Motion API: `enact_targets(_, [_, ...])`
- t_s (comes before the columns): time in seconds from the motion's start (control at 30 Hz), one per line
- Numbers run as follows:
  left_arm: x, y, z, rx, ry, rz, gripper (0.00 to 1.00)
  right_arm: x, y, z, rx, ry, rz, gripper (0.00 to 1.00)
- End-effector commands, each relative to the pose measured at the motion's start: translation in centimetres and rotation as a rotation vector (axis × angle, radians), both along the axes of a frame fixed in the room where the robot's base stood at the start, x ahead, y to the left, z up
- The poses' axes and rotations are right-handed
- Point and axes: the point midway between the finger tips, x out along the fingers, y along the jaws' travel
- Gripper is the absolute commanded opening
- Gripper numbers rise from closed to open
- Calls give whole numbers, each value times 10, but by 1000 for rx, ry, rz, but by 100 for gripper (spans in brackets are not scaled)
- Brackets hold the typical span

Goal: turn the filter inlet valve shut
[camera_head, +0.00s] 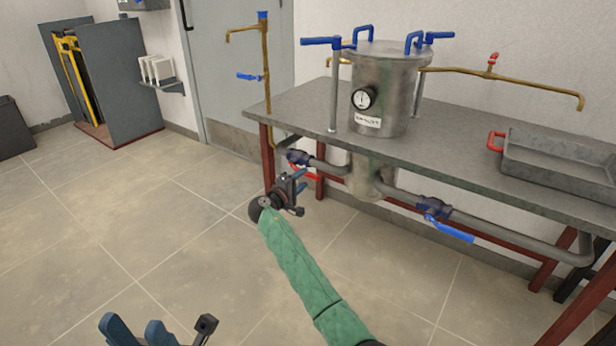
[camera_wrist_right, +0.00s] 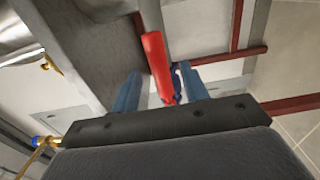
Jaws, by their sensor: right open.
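A dark-blue valve (camera_head: 298,157) with a red lever handle (camera_head: 305,173) sits on the pipe under the left end of the table. My right gripper (camera_head: 298,184) is just in front of it, partly hiding the handle. In the right wrist view the red handle (camera_wrist_right: 158,65) lies between the two blue fingertips of my right gripper (camera_wrist_right: 160,88), which stand apart. Contact cannot be told. A second valve (camera_head: 432,207) with a blue lever is further right on the lower pipe. No label shows which is the inlet. My left gripper (camera_head: 136,328) is open and empty at the bottom left.
A steel filter vessel (camera_head: 385,90) with a gauge and blue clamp handles stands through the grey table (camera_head: 300,105). A metal tray (camera_head: 560,165) with a red handle is at right. Dark-red table legs (camera_head: 268,155) stand near my right gripper. The tiled floor at left is clear.

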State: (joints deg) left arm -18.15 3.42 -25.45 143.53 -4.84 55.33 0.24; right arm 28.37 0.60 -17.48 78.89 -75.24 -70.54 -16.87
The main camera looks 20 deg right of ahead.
Motion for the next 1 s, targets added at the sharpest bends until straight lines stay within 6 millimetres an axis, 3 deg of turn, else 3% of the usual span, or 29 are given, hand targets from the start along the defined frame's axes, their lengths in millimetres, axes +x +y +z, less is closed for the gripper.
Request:
enact_targets(0.23, [0, -2, -3, -8, -3, -14, 36, 21, -28, 0, 0, -1, -1, 45])
enact_targets(0.57, [0, -2, -2, -10, -6, -19, 36, 26, -33, 0, 2, -1, 0, 45])
enact_targets(0.8, [0, -2, -2, -9, -5, -18, 36, 26, -33, 0, 2, -1, 0, 1])
enact_targets(1.0, [1, -2, -4, -8, -2, -16, 36, 26, -33, 0, 3, -2, 0, 0])
